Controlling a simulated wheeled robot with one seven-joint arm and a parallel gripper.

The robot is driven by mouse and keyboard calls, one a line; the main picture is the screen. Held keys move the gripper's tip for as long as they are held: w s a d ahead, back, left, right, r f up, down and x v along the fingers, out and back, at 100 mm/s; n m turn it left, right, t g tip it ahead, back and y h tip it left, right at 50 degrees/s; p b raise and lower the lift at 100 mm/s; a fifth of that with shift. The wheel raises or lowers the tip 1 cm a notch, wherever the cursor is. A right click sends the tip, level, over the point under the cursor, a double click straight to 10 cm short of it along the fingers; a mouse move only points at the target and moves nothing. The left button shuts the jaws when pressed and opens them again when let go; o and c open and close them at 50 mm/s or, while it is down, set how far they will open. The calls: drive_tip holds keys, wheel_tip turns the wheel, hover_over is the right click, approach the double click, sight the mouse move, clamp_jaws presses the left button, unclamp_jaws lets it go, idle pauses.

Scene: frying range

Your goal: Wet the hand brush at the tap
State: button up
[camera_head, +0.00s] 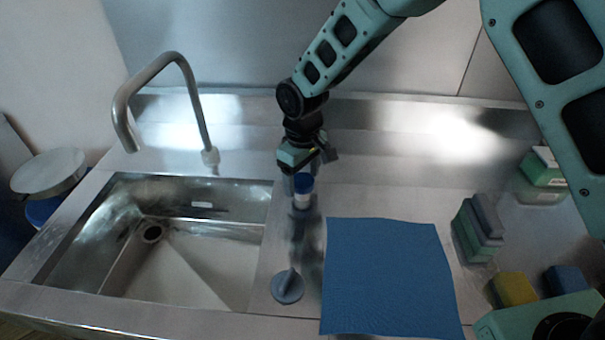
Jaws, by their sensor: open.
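The tap (172,62) is a grey gooseneck at the back of the sink, its spout over the basin's left rear. No water shows from it. My gripper (303,172) is open, pointing down beside the sink's right rim, just above a small blue-topped white cylinder (302,198). I cannot tell whether the fingers touch the cylinder. A grey block with a raised top and green side (478,228) stands right of the blue cloth; it may be the hand brush, but I cannot tell for sure. A grey round piece with an upright fin (288,286) sits near the front edge.
The steel sink (262,235) is empty, with a drain at its left rear. A blue cloth (385,275) lies flat right of it. A yellow sponge (513,289), a blue sponge (566,279) and a green-and-white box (546,168) are at the right. A round lidded bin (48,170) stands far left.

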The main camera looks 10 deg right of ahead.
drive_tip(key=c, duration=1)
drive_tip(key=shift+n, duration=0.4)
drive_tip(key=n, duration=0.3)
drive_tip(key=shift+n, duration=0.3)
drive_tip(key=shift+n+p, duration=0.5)
drive_tip(key=shift+n, duration=1.4)
drive_tip(key=o, duration=1)
